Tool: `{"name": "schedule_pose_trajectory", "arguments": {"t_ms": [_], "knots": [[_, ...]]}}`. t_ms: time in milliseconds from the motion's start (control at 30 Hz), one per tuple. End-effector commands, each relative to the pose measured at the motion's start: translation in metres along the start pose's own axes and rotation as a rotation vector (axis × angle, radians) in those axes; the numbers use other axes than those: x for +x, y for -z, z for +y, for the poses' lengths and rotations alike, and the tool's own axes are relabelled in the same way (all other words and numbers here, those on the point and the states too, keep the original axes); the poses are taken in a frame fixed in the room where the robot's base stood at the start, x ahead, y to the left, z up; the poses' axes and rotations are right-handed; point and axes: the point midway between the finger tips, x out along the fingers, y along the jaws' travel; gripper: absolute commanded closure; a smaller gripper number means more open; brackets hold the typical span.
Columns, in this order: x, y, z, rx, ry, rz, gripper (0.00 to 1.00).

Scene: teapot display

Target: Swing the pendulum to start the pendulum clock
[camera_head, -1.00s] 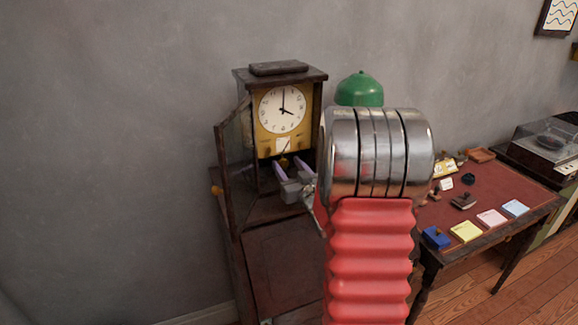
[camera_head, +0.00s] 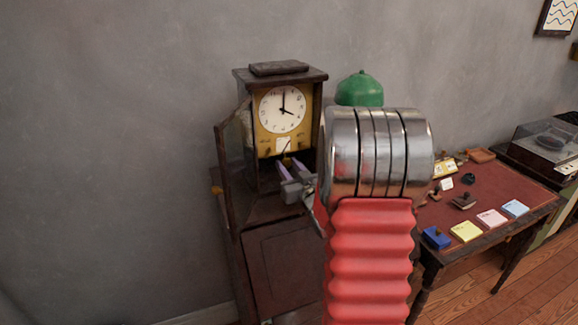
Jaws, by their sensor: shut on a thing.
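The pendulum clock (camera_head: 322,76) is a dark wooden case with a white round dial (camera_head: 282,108) on a yellow face plate. Its glass door (camera_head: 234,165) stands open to the left. My gripper (camera_head: 288,163) reaches into the case just under the dial, its two pale purple fingers close together. They are shut on the pendulum (camera_head: 287,155), of which only a small dark yellowish part shows between the fingertips. The rest of the pendulum is hidden by the fingers and the shadow in the case.
My red arm with metal rings blocks the view right of the clock. A green dome lamp (camera_head: 360,88) stands behind it. A desk with a red top (camera_head: 490,190) at the right holds sticky notes, stamps and a blue box (camera_head: 436,238). Grey wall is clear at left.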

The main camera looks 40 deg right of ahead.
Motion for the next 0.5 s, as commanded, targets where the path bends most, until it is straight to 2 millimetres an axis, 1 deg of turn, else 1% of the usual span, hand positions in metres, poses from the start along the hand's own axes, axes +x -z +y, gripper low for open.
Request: {"name": "schedule_pose_trajectory", "arguments": {"t_ms": [133,233,500], "knots": [[0.0,0.0,-0.001,0.007,0.0,0.0,1.0],[0.0,0.0,-0.007,0.04,0.002,0.0,1.0],[0.0,0.001,-0.036,0.239,0.003,0.001,1.0]]}}
